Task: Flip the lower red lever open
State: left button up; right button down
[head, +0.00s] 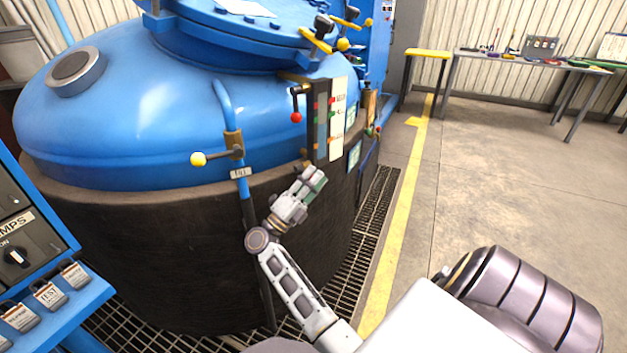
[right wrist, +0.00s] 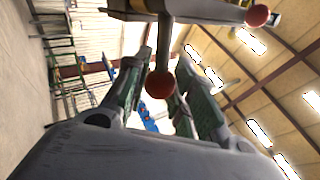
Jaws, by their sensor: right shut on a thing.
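The lower red lever shows in the right wrist view as a red ball knob (right wrist: 160,84) on a grey rod, between the two fingers of my right gripper (right wrist: 164,88). In the head view my right gripper (head: 312,181) is at the tank's side, just below the gauge panel, and hides this lever's knob. The gripper is shut on the lever. The upper red lever (head: 296,117) hangs with its knob down, left of the panel; a second red knob (right wrist: 257,15) shows at the top of the right wrist view. My left gripper is not in view.
The blue furnace tank (head: 150,110) fills the left. A yellow-knobbed lever (head: 199,159) on a blue pipe is left of my gripper. The gauge panel (head: 337,115) stands just above it. Floor grating surrounds the tank. A workbench (head: 500,57) stands far right, with open floor before it.

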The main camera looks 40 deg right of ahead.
jog(key=c, duration=1.4)
grip_release()
jog(key=shift+f, duration=0.1)
jog(key=shift+c, duration=0.2)
